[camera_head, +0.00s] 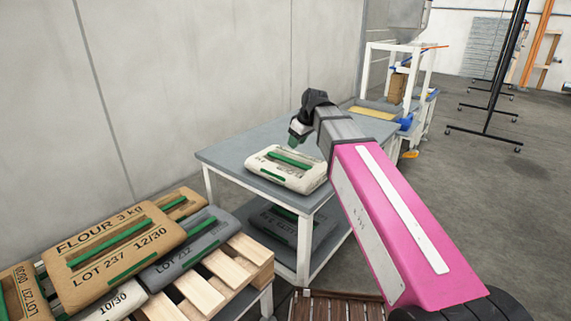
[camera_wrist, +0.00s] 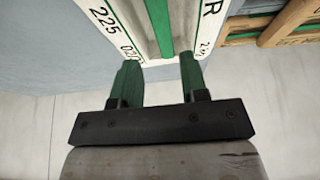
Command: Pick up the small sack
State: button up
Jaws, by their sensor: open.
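A small white sack (camera_head: 308,180) with a green handle strip (camera_head: 291,158) lies flat on a grey table. My gripper (camera_head: 296,138) is above the sack's far side, its green fingers pointing down. In the wrist view my gripper (camera_wrist: 160,68) is open, with nothing between its fingers. The white sack (camera_wrist: 128,14) shows there ahead of the fingertips, with its green handle (camera_wrist: 159,22) lined up between them. I cannot tell whether the fingers touch the sack.
A pallet (camera_head: 250,252) at lower left bears several sacks, including a brown flour sack (camera_head: 118,240) and a grey sack (camera_head: 190,250). Another dark sack (camera_head: 280,225) lies on the table's lower shelf. A wall (camera_head: 200,70) stands behind the grey table (camera_head: 225,155). Open floor lies right.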

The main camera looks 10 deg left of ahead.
aim_at(289, 160)
jog(key=x, duration=0.5)
jog(key=shift+w+f, duration=0.1)
jog(key=shift+w, duration=0.05)
jog(key=shift+s+x, duration=0.1)
jog(key=shift+x, duration=1.3)
jog(key=shift+s+x, duration=0.15)
jog(key=shift+x, duration=1.2)
grip_shut()
